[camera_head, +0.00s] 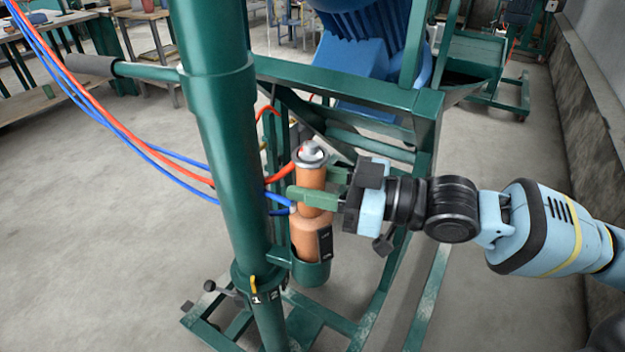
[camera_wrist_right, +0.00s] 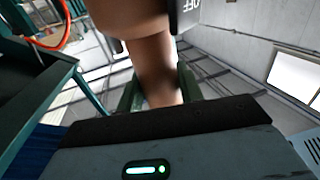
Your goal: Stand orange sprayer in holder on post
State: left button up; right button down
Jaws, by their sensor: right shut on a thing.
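The orange sprayer (camera_head: 308,232) is upright, with a grey cap on top and a dark label on its side. Its lower end is inside the green cup-shaped holder (camera_head: 312,274) on the green post (camera_head: 222,150). I cannot see whether it touches the holder's bottom. My right gripper (camera_head: 318,188) comes in from the right, its green fingers shut around the sprayer's upper body. In the right wrist view the sprayer (camera_wrist_right: 155,60) stands between the two fingers (camera_wrist_right: 158,95). My left gripper is not in view.
Red and blue hoses (camera_head: 125,140) run from upper left past the post to the sprayer. A green frame (camera_head: 335,85) with a blue motor (camera_head: 365,60) stands behind. A handle bar (camera_head: 145,72) sticks out left of the post. Bare floor (camera_head: 90,230) lies at left.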

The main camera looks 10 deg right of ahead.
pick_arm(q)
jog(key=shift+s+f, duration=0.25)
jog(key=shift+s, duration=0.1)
pick_arm(e)
jog(key=shift+f, duration=0.25)
jog(key=c, duration=0.8)
grip_release()
jog(key=shift+c, duration=0.2)
jog(key=shift+f, duration=0.25)
jog(key=shift+s+d+b, duration=0.1)
jog(key=shift+d+b, duration=0.15)
jog(key=shift+b, duration=0.05)
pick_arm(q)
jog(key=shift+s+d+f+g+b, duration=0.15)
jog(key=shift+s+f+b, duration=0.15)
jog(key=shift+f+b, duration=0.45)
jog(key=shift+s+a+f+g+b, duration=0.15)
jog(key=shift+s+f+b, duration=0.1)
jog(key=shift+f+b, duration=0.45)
pick_arm(e)
jog(key=v, duration=0.7)
jog(key=shift+s+r, duration=0.15)
jog(key=shift+r, duration=0.05)
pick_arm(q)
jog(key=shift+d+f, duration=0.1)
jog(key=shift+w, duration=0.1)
